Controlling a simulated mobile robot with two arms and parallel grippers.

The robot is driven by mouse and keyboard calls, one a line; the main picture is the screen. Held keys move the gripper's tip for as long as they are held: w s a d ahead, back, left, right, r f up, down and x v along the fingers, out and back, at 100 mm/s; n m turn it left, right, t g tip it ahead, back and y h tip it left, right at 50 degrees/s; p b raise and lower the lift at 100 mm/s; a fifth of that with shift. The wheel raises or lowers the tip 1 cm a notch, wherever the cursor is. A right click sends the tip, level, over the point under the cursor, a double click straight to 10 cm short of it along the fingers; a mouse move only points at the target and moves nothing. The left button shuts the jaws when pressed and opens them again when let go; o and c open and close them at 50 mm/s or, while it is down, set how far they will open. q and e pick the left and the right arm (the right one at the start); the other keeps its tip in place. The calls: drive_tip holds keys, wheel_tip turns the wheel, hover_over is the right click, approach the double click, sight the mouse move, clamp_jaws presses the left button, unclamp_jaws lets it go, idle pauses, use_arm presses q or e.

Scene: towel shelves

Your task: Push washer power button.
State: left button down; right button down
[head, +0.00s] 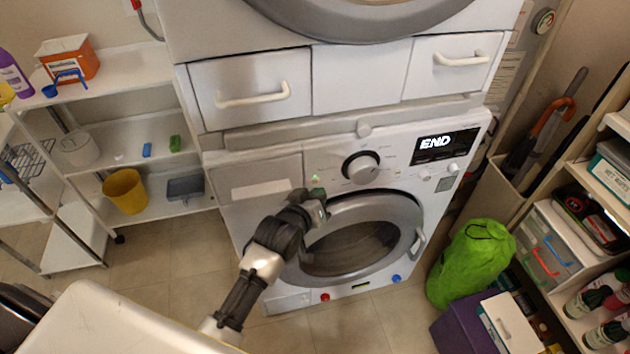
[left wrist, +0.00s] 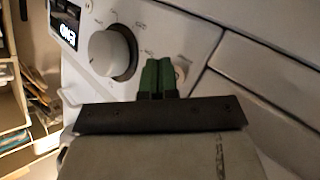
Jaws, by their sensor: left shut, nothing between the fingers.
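The washer (head: 235,215) is a white front loader whose lit display (head: 446,145) reads END. Its round dial (head: 361,167) is left of the display, and also shows in the left wrist view (left wrist: 110,52). My left gripper (head: 316,200) is at the control panel, left of the dial and above the door's upper left. In the left wrist view its green fingers (left wrist: 157,78) are shut and empty. A small round button (left wrist: 180,73) shows just beside the fingers, partly hidden. I cannot tell whether the fingertips touch the panel. My right gripper is out of view.
The washer's round door (head: 375,208) is closed. Drawers with pale handles (head: 253,98) are above the panel. A white shelf (head: 115,70) with a yellow bucket (head: 125,190) stands left. A green bag (head: 471,262) and purple box (head: 462,325) stand right. Tiled floor lies in front.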

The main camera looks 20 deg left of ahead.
use_arm(q)
drive_tip(key=shift+w+a+r, duration=0.1)
drive_tip(key=shift+w+a, duration=0.05)
drive_tip(key=shift+w, duration=0.05)
idle(0.3)
